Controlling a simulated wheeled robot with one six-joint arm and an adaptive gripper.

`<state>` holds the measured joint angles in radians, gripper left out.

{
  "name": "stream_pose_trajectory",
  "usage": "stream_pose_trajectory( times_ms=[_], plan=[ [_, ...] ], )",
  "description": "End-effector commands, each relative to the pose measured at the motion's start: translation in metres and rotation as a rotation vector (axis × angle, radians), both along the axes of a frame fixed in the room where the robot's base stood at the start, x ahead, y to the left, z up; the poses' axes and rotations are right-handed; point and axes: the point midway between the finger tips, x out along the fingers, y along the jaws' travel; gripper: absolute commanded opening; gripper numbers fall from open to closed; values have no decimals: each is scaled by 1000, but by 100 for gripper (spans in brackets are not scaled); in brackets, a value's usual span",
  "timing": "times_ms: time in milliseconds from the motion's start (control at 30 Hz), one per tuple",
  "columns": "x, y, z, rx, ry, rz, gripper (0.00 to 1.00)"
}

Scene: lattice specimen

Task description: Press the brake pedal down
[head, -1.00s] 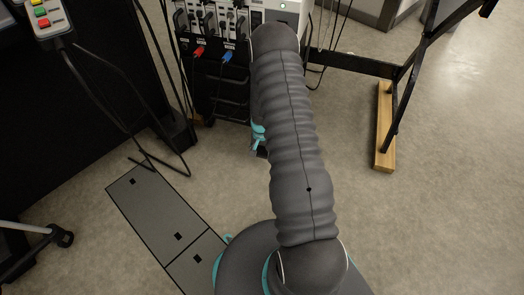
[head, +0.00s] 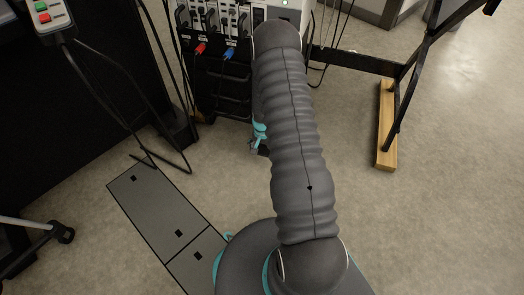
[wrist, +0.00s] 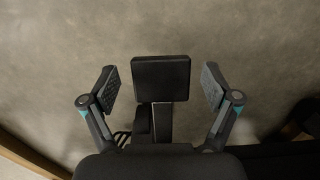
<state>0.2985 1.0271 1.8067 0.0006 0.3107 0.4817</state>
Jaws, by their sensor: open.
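In the wrist view the brake pedal (wrist: 160,72) is a black rectangular pad with rounded corners on a dark stem. It lies between the two fingers of my gripper (wrist: 160,88), which are spread wide on either side with a gap to the pad. The gripper is open and holds nothing. I cannot tell its height over the pad or whether it touches it. In the head view my arm hides the pedal and most of the gripper; only a small cyan-and-grey part shows at the arm's left side.
An instrument rack (head: 216,80) with red and blue plugs stands behind my arm. A black frame on a wooden foot (head: 386,130) stands right. A button pendant (head: 48,15) hangs at upper left, its cables looping down. Floor plates (head: 150,208) lie left. Floor at right is open.

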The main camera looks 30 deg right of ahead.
Motion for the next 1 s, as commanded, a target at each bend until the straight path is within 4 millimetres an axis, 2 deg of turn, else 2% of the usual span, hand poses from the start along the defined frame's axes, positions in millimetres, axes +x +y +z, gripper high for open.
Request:
stream_pose_trajectory(
  times_ms=[167, 400, 600, 800, 1000],
  plan=[
    [2, 0, 22, -1, -4, 2, 88],
    [2, 1, 69, -1, -4, 4, 88],
    [1, 2, 100, 0, 0, 3, 88],
    [0, 2, 115, 1, 2, 3, 88],
    [0, 2, 117, 1, 3, 3, 88]
  ],
)
